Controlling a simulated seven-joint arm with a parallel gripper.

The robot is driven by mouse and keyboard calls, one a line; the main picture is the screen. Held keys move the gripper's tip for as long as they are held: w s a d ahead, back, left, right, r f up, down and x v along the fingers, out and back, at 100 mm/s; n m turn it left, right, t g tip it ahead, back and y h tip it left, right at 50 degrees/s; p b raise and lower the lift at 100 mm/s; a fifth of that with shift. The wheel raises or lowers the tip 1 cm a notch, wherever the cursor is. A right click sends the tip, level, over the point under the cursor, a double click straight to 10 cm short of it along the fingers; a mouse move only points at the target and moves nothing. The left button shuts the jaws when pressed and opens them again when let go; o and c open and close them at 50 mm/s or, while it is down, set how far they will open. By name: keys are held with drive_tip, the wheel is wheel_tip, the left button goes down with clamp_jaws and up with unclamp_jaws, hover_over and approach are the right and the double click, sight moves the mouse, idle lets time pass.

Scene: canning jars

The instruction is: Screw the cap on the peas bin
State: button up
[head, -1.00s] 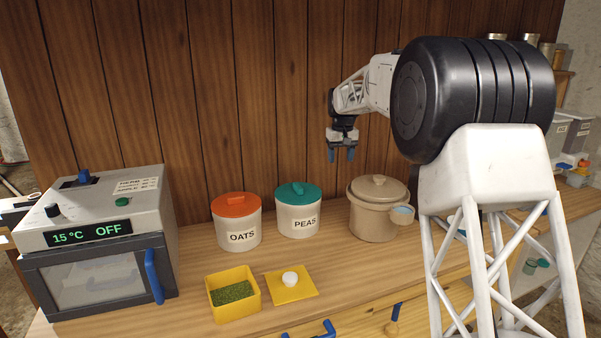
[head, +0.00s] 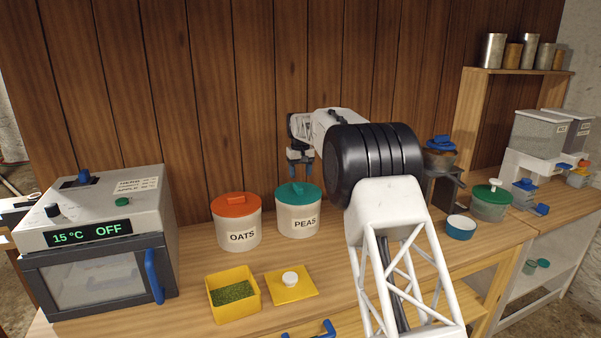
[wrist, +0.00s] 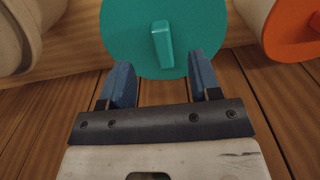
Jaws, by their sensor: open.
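The peas bin (head: 297,222) is a white round canister labelled PEAS, standing near the wooden back wall. Its teal cap (head: 298,196) with a ridge handle sits on top; I cannot tell whether it is screwed tight. In the wrist view the cap (wrist: 135,40) lies beyond my fingertips, its ridge handle (wrist: 162,45) between their lines. My gripper (head: 300,175) is above the cap, pointing down, with its blue fingers apart. In the wrist view my gripper (wrist: 160,75) is open and empty, with no clear contact on the handle.
The oats bin (head: 237,232) with an orange cap (head: 235,205) stands close on the left. An oven (head: 95,245) is at far left. A blue bowl (head: 461,228) is right.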

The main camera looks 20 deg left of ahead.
sight(297, 188)
drive_tip(key=shift+f, duration=0.1)
drive_tip(key=shift+f, duration=3.8)
clamp_jaws()
drive_tip(key=shift+s+a+m, duration=0.15)
drive_tip(key=shift+a+m, duration=0.1)
drive_tip(key=shift+m, duration=0.75)
drive_tip(key=shift+s+a+m, duration=0.15)
drive_tip(key=shift+a+m, duration=0.05)
drive_tip(key=shift+m, duration=1.1)
drive_tip(key=m, duration=0.3)
drive_tip(key=shift+s+a, duration=0.1)
drive_tip(key=shift+a, duration=0.3)
drive_tip(key=shift+a+r+m, duration=0.1)
drive_tip(key=shift+a+m, duration=0.05)
drive_tip(key=shift+m, duration=0.65)
